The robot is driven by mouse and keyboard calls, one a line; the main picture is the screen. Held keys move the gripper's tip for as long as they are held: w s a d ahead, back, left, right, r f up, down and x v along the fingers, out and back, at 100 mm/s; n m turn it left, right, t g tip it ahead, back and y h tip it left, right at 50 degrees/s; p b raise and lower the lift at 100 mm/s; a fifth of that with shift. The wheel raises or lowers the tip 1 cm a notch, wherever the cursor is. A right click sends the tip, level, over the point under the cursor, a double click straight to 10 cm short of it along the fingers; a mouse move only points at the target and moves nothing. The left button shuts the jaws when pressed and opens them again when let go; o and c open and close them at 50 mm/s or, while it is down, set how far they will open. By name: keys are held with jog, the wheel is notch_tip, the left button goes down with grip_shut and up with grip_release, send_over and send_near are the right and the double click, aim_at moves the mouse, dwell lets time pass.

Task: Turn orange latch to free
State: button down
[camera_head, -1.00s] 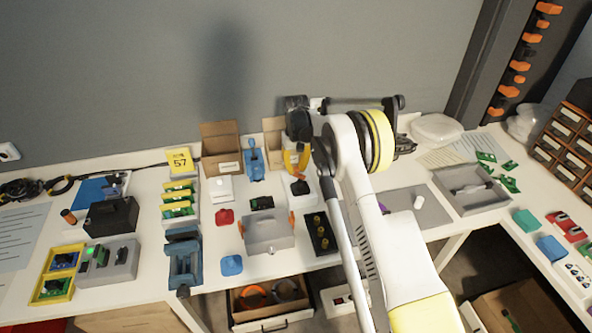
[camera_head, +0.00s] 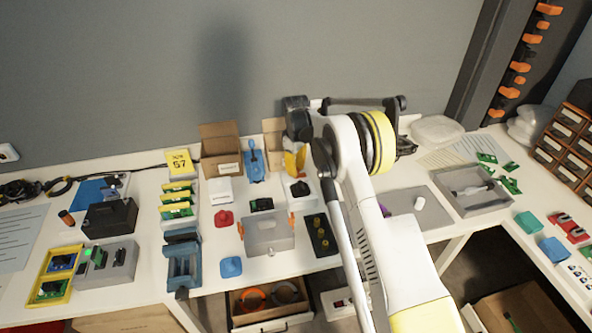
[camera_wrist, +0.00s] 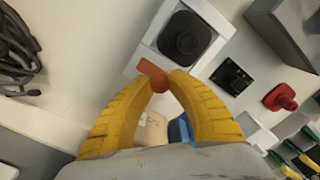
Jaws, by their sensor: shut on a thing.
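The orange latch (camera_wrist: 152,72) is a small orange bar beside a white unit (camera_wrist: 146,62) with a black square knob (camera_wrist: 186,38) in the wrist view. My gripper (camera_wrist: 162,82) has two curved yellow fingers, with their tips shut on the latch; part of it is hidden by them. In the head view my gripper (camera_head: 297,172) reaches down just behind the white unit (camera_head: 300,195); the latch cannot be made out there.
A grey box (camera_head: 268,234) with orange side clips stands in front. A blue clamp (camera_head: 254,165) and open cartons (camera_head: 220,157) stand behind.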

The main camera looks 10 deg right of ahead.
dwell(0.4)
jog(key=c, duration=1.2)
grip_release()
notch_tip(320, 180, up, 12)
jog(key=shift+r, duration=0.1)
